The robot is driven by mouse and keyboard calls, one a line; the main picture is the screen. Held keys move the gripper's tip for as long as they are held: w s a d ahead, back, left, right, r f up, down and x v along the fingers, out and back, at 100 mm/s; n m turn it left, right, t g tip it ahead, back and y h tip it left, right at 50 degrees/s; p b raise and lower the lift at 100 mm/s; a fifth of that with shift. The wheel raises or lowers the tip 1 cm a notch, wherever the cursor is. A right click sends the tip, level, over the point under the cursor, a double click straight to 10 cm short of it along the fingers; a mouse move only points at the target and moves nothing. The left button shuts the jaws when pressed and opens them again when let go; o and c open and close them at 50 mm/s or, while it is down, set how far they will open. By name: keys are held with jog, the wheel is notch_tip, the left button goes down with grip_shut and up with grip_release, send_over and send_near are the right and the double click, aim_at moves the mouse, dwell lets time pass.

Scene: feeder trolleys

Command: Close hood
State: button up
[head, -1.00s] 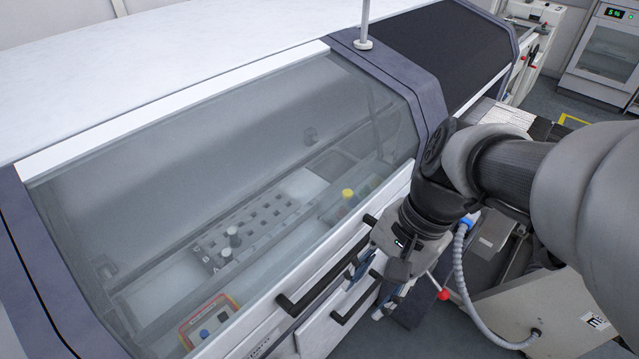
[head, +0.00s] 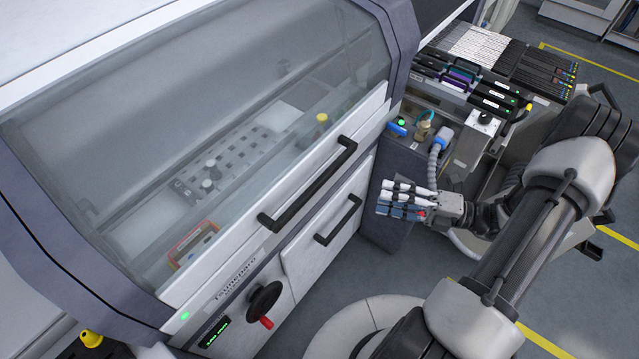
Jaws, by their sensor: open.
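The hood (head: 235,75) is a large clear panel in a grey frame on the machine at the left in the head view. Its lower edge lies against the front panel, so it looks shut. A black hood handle (head: 308,184) runs along its white lower rail. My gripper (head: 384,198) is to the right of the handle, apart from it, with its fingers pointing left. Nothing shows between its fingers.
A drawer with a black handle (head: 339,219) sits below the hood. A black knob with a red grip (head: 265,298) is at the lower front. A feeder trolley (head: 480,62) stands behind my arm. Open floor (head: 330,285) lies in front of the machine.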

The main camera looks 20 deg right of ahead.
aim_at(322, 184)
jog(key=b+x, duration=0.3)
jog(key=x, duration=1.4)
jog(key=shift+w+a, duration=0.1)
jog(key=shift+w, duration=0.15)
jog(key=shift+c, duration=0.2)
grip_shut()
